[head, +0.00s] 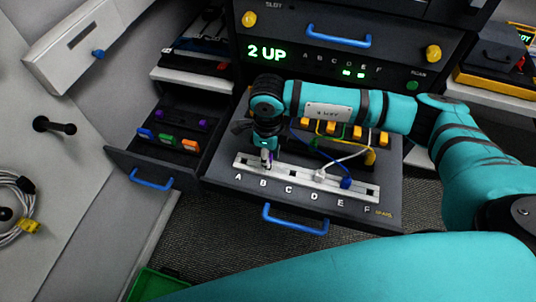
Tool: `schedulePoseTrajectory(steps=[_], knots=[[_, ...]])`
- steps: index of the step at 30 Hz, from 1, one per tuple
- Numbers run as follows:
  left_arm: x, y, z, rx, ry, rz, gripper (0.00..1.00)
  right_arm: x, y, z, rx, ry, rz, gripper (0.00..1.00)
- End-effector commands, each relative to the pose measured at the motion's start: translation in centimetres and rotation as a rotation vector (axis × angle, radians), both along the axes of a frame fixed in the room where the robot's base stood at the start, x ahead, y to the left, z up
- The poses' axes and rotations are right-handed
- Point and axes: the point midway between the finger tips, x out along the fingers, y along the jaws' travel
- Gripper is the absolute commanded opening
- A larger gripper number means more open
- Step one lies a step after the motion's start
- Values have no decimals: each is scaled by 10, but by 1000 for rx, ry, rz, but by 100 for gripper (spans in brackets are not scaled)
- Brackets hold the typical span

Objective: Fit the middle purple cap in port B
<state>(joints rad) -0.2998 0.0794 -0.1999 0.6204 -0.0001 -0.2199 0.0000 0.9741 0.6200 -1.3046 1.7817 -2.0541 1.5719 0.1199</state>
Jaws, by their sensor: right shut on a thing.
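My right gripper (266,162) points down at the white port strip (298,177), above the letter B. It is shut on the purple cap (271,158), of which only a sliver shows beside the fingers. The cap is at or just over port B; I cannot tell whether it is seated, as the fingers hide the port. My left gripper is not in view.
A white plug (320,175) stands at port D and a blue plug (346,183) at port E. An open side drawer (125,157) holds purple, blue, green and orange caps. Yellow connectors (357,132) and cables lie behind the strip. A lit display (267,53) reads "2 UP".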

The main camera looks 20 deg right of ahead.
Motion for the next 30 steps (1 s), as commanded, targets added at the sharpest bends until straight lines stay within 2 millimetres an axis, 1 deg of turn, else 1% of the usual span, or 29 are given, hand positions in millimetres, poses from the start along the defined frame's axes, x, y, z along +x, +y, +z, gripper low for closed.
schedulePoseTrajectory(steps=[30], knots=[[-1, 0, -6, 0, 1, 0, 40, 0, 0, 0, 0, 0, -1, 6]])
